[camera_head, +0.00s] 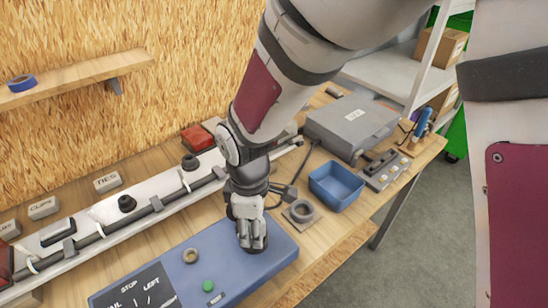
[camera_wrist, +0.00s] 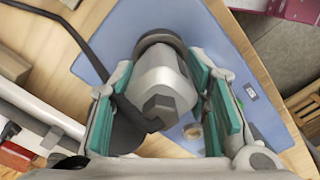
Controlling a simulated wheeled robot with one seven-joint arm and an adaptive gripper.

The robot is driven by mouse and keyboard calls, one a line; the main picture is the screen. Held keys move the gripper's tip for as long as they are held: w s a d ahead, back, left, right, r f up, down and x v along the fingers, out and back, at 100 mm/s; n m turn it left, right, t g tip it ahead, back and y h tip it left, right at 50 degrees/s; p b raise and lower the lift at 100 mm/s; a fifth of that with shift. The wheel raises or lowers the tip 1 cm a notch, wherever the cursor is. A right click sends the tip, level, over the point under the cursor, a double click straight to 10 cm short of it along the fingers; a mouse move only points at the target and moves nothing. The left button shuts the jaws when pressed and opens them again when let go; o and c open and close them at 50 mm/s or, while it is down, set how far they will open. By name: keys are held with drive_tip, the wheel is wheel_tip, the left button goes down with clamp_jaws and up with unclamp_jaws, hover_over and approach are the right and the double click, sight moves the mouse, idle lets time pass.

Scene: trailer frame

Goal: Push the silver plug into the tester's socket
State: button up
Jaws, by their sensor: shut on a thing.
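The tester is a flat blue box (camera_head: 180,268) at the front of the bench. My gripper (camera_head: 252,240) is over its right part, pointing down. In the wrist view, my gripper's teal pads (camera_wrist: 195,95) are shut on the silver plug (camera_wrist: 163,82), one on each side. A dark ring (camera_wrist: 160,42) shows at the plug's far end; I cannot tell whether it is the plug's collar or a socket rim. A black cable (camera_wrist: 72,32) runs to the plug from the left. A round brass-coloured ring (camera_head: 190,255) sits on the tester, left of my gripper.
A dial panel (camera_head: 135,290) and a green button (camera_head: 208,286) are on the tester. A blue tray (camera_head: 336,186), a grey ring on a plate (camera_head: 301,211) and a grey case (camera_head: 350,126) stand to the right. A long white rail (camera_head: 105,211) lies behind the tester.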

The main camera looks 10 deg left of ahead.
drive_tip(key=shift+f, duration=0.45)
drive_tip(key=o, duration=0.8)
drive_tip(key=shift+o, duration=0.7)
drive_tip(key=o, duration=0.3)
drive_tip(key=shift+r, duration=0.1)
drive_tip(key=shift+r+p, duration=1.35)
drive_tip(key=shift+r, duration=2.1)
